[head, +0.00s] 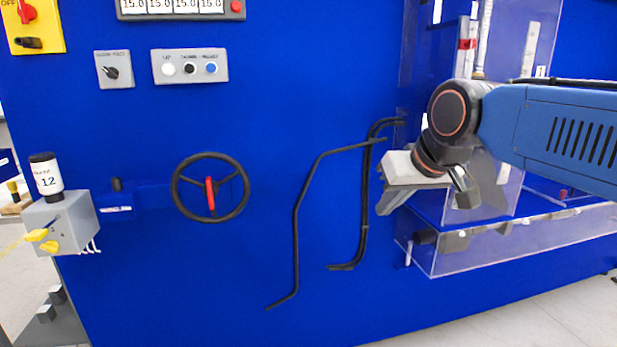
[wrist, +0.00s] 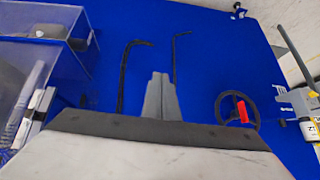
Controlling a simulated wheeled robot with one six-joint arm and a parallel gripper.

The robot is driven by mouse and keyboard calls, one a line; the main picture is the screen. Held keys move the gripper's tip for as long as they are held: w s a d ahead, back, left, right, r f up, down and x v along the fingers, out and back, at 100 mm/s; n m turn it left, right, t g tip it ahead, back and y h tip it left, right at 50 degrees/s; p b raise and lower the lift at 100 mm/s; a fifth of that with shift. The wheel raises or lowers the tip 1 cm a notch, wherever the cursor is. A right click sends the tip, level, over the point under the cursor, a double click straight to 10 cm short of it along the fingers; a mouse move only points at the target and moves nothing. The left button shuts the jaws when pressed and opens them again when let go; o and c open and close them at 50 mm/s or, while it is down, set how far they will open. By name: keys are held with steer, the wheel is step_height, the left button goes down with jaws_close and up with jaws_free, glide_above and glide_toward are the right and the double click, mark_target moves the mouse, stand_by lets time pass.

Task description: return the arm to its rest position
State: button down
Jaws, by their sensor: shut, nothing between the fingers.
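My arm (head: 560,130) reaches in from the right in the head view, in front of the blue machine panel (head: 130,270). My gripper (head: 425,205) hangs at its end, left of the dark round wrist joint and in front of the clear cover. In the wrist view my gripper (wrist: 160,78) shows its fingers together at the lower middle. It is shut and empty, with blue panel behind it. I cannot tell how far the fingers are from the panel.
Bent black bars (head: 298,215) stand left of my gripper. A black handwheel (head: 211,187) with a red handle is further left. A clear box (head: 520,240) lies below and right of my gripper. A grey box with yellow levers (head: 60,225) is at the far left.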

steer(key=s+d+f+m+g+h, duration=0.1)
steer(key=s+d+f, duration=0.5)
steer(key=s+f, duration=0.3)
steer(key=s+d+f+m+g+h, duration=0.1)
steer(key=s+d+f, duration=0.6)
steer(key=f, duration=0.5)
steer(key=shift+s+d+f+m+h, duration=0.2)
steer(key=shift+s+f+m+h, duration=0.15)
steer(key=shift+s, duration=0.7)
steer(key=shift+r, duration=0.1)
